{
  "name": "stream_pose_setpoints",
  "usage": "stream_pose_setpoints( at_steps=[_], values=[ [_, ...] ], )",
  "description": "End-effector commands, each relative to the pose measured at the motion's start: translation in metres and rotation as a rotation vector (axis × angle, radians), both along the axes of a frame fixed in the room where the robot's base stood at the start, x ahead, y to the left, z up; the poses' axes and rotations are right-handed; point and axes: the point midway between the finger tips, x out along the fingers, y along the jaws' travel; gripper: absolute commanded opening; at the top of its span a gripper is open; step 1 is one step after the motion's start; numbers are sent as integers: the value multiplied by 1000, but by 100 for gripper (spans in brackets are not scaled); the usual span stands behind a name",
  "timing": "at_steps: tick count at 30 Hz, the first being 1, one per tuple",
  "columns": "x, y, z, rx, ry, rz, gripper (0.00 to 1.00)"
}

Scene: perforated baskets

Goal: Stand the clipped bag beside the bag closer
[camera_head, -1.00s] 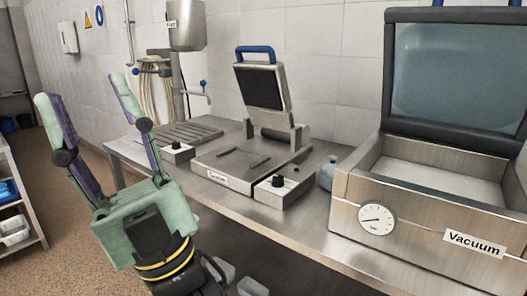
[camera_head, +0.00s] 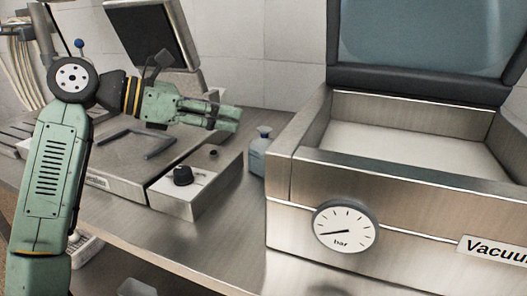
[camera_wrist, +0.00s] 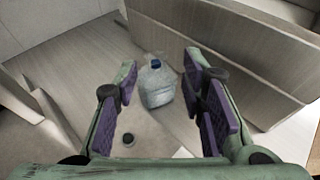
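A small translucent bluish bag or bottle-like thing with a pinched blue top (camera_head: 260,152), seemingly the clipped bag, stands upright on the steel counter between the knob box and the vacuum machine. It also shows in the wrist view (camera_wrist: 159,88), between and beyond my finger pads. My gripper (camera_head: 226,116) reaches over the knob box toward it. In the wrist view my gripper (camera_wrist: 162,75) is open, with its purple pads apart and nothing visibly held. A flat steel machine with a raised dark panel (camera_head: 148,35) stands at left; I cannot tell whether it is the bag closer.
The vacuum machine (camera_head: 290,225) with a gauge and raised lid stands close on the right. The knob box (camera_head: 205,190) lies below my gripper, and its knob shows in the wrist view (camera_wrist: 129,139). Bare counter (camera_head: 225,222) lies in front of the box.

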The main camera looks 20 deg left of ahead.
Motion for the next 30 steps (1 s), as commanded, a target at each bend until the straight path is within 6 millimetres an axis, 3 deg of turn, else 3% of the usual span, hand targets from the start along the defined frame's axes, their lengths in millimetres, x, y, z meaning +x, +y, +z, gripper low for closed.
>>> stream_pose_setpoints(
  at_steps=[3, 24, 30],
  values=[
    [2, 7, -14, 34, 41, 14, 37],
    [58, -55, -49, 33, 40, 10, 37],
    [66, -63, -55, 32, 39, 12, 37]
  ],
)
